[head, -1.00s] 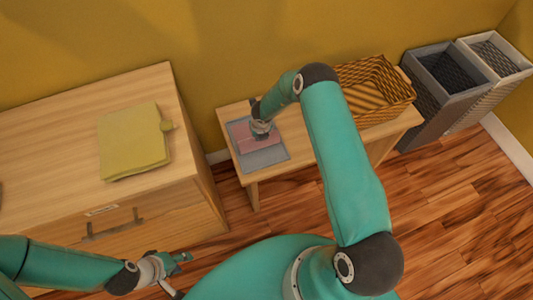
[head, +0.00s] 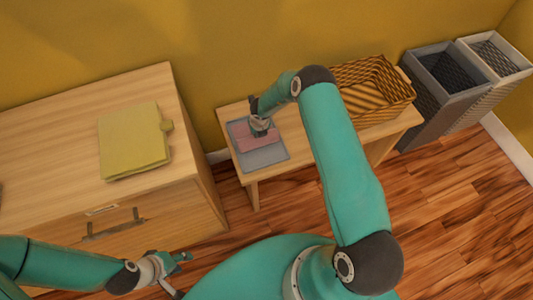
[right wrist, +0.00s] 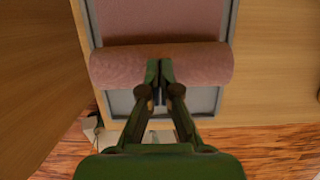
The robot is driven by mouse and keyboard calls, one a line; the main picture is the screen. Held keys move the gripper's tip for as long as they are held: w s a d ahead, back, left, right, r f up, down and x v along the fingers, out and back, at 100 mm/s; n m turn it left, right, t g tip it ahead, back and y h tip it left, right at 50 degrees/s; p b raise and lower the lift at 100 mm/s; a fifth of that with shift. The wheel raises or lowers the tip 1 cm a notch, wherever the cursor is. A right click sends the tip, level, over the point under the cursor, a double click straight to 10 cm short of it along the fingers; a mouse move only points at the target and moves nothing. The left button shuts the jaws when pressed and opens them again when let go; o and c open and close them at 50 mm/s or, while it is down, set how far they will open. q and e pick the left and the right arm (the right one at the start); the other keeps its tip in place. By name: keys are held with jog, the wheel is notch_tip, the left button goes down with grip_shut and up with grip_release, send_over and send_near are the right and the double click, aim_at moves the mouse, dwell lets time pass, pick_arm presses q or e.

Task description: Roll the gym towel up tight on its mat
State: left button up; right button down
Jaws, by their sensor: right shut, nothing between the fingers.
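The pink gym towel (head: 246,142) lies on a grey mat (head: 264,157) on the wooden bench. In the right wrist view, the towel's near end is a thick roll (right wrist: 112,66) across the mat (right wrist: 204,101), and the rest of the towel (right wrist: 160,20) lies flat beyond it. My right gripper (right wrist: 159,62) is shut and empty, its fingertips at the middle of the roll; whether they press on it is hard to tell. In the head view, the right gripper (head: 260,133) partly hides the towel. My left gripper (head: 179,272) is open and empty, low in front of the cabinet.
A woven basket (head: 376,92) stands on the right of the bench (head: 294,125). Two bins (head: 440,85) stand on the floor further right. A wooden cabinet (head: 60,135) with a yellow folder (head: 134,142) on it is at the left. The wall is close behind the bench.

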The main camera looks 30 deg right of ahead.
jog(key=shift+w+f+b, duration=0.3)
jog(key=shift+f+b, duration=0.15)
jog(key=shift+b, duration=0.2)
dwell(0.7)
jog(key=shift+r, duration=0.1)
jog(key=shift+d+r+p, duration=0.1)
jog(key=shift+r+p, duration=0.25)
jog(key=shift+w+r, duration=0.25)
jog(key=shift+r, duration=0.1)
jog(key=shift+r, duration=0.1)
jog(key=shift+s+a+r+p, duration=0.1)
jog(key=shift+s+p, duration=0.15)
jog(key=shift+s, duration=0.3)
jog(key=shift+s+a+r+p, duration=0.1)
jog(key=shift+s+p, duration=0.1)
jog(key=shift+s, duration=0.3)
jog(key=shift+f, duration=0.1)
jog(key=shift+f+b, duration=0.6)
jog(key=shift+f, duration=0.1)
dwell(0.4)
